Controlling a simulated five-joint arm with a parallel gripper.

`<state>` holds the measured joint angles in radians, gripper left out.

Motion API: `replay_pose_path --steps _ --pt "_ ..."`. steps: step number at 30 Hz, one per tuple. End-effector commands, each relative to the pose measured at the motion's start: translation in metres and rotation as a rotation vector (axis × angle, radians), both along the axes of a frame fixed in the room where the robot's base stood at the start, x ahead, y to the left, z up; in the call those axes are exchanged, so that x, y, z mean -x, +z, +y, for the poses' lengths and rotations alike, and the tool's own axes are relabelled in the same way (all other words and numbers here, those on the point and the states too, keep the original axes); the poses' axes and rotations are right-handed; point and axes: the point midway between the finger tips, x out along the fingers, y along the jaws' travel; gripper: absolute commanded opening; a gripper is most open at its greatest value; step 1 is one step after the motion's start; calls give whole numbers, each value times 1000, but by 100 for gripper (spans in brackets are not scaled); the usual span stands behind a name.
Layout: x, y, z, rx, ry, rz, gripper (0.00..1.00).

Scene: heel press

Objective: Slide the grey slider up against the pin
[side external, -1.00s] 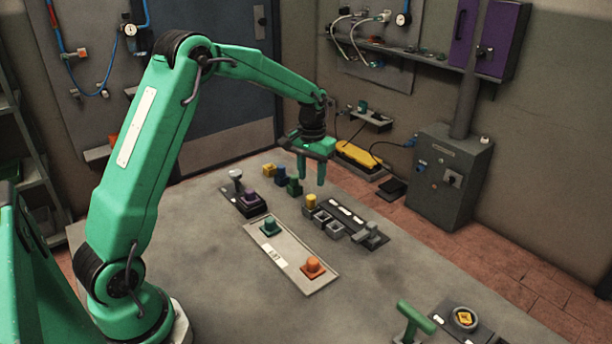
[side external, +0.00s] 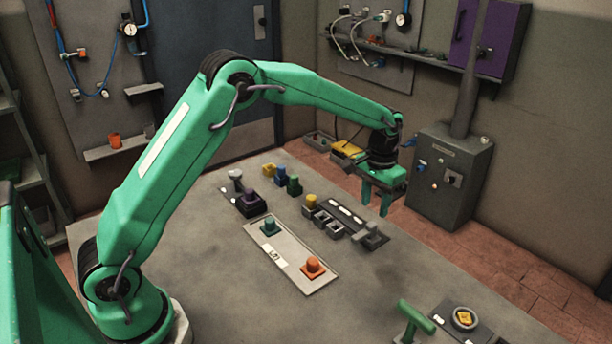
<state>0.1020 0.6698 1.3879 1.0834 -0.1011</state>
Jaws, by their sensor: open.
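The grey slider (side external: 371,236) appears to be the grey block with a raised part at the near right end of a dark track plate (side external: 340,207) with white marks. I cannot make out the pin clearly at this size. My gripper (side external: 376,204) is open and empty, fingers pointing down. In the picture it is above the slider and to the right of the track's far end. It looks raised off the table and apart from the slider.
Grey open boxes (side external: 326,220) and a yellow-topped block (side external: 311,202) stand left of the track. A green T-handle (side external: 414,318) stands nearer. The table's right middle is clear.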

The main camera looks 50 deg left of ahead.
Motion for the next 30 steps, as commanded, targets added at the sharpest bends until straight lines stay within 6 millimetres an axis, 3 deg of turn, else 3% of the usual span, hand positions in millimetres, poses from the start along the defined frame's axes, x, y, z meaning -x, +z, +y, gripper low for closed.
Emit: replay_pose_path --steps 8,21,30 --pt "1 -15 1 0 1 3 42" --pt "1 -65 1 0 1 4 42" --pt "0 -78 1 0 1 1 42"
